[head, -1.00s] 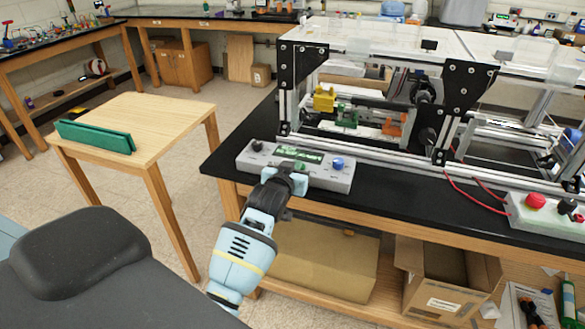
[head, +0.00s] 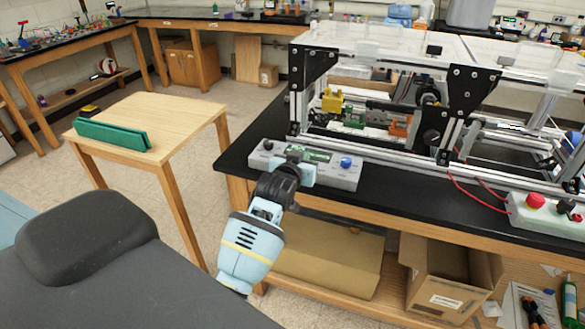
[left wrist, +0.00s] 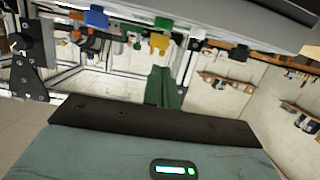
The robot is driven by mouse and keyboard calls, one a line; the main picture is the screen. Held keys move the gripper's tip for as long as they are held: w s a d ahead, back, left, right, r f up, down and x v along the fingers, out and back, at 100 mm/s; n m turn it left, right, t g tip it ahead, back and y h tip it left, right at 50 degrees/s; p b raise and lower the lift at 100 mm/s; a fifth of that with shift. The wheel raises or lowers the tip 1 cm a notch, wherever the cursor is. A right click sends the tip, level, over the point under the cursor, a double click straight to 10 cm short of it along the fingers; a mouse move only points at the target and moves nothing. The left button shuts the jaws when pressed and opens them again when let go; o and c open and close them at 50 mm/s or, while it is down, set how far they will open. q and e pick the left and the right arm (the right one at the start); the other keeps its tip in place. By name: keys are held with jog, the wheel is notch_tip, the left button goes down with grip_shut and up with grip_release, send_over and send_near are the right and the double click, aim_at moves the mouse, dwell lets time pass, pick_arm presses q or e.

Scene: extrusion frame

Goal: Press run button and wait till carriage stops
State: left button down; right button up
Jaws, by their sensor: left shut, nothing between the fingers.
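A grey control box (head: 342,180) sits on the black bench top in front of the extrusion frame (head: 380,155). The run button is not clearly visible. Inside the frame are yellow (head: 332,101), green (head: 354,119) and orange (head: 400,126) parts; which is the carriage is unclear. My right gripper is not in view.
A second grey box (head: 545,215) with a red button (head: 536,200) stands at the bench's right. Red wires run to it from the frame. A wooden table (head: 165,125) with a green object (head: 112,134) stands left. An open cardboard box (head: 450,270) is below the bench.

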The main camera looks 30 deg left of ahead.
pick_arm(q)
jog(key=v, duration=0.7)
jog(key=shift+r, duration=0.15)
jog(key=shift+s, duration=0.15)
jog(key=s+d+f+m+g+h, duration=0.1)
jog(key=s+d+f, duration=0.3)
jog(key=s+f, duration=0.6)
jog(key=s+d+f+m+g+h, duration=0.2)
jog(key=s+d+f, duration=0.2)
jog(key=s+f, duration=0.6)
jog(key=s+d+f+m+g+h, duration=0.1)
jog(key=s+d+f, duration=0.3)
jog(key=s+f, duration=0.5)
jog(key=shift+s+d+f+m+g+h, duration=0.35)
jog(key=shift+s+g+h, duration=0.35)
jog(key=shift+s, duration=0.5)
